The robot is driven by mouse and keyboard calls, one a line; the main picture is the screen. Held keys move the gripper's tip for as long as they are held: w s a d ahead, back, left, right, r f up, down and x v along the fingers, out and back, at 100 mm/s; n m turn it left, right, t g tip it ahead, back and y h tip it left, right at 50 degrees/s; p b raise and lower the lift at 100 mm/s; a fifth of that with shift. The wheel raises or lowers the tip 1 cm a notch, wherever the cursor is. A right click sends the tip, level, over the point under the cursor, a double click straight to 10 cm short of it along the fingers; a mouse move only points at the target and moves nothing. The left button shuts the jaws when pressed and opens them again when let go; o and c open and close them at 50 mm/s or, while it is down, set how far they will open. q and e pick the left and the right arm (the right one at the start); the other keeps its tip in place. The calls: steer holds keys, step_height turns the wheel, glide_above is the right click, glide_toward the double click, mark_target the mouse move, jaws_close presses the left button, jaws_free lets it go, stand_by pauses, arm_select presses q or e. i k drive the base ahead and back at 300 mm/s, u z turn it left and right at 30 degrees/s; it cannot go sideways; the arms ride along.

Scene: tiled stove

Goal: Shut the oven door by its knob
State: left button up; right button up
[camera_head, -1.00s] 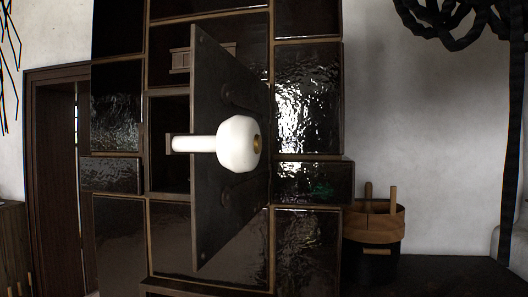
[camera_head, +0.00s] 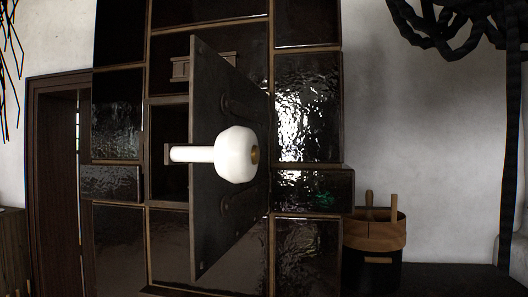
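The oven door (camera_head: 212,100) is a dark metal plate in the middle of the head view. It stands open, swung out from the tiled stove (camera_head: 308,105) and seen at a steep angle. Its near free edge is on the left, and its far side meets the stove on the right. A white rounded knob (camera_head: 236,154) with a brass-coloured centre shows in front of the door. A white stem runs left from it past the door's free edge. Part of the dark oven opening (camera_head: 168,122) shows left of the door. Neither of my grippers is in view.
A dark bucket with a brown rim (camera_head: 374,234) and wooden handles stands right of the stove. Black twisted strands (camera_head: 450,30) hang at the upper right. A dark wooden doorway (camera_head: 55,170) is at the left. No obstacle shows in front of the knob.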

mark_target(226, 153)
steer(key=z, duration=0.7)
steer(key=k, duration=0.75)
steer(key=u, duration=1.35)
steer(key=i, duration=0.35)
steer(key=z, duration=0.5)
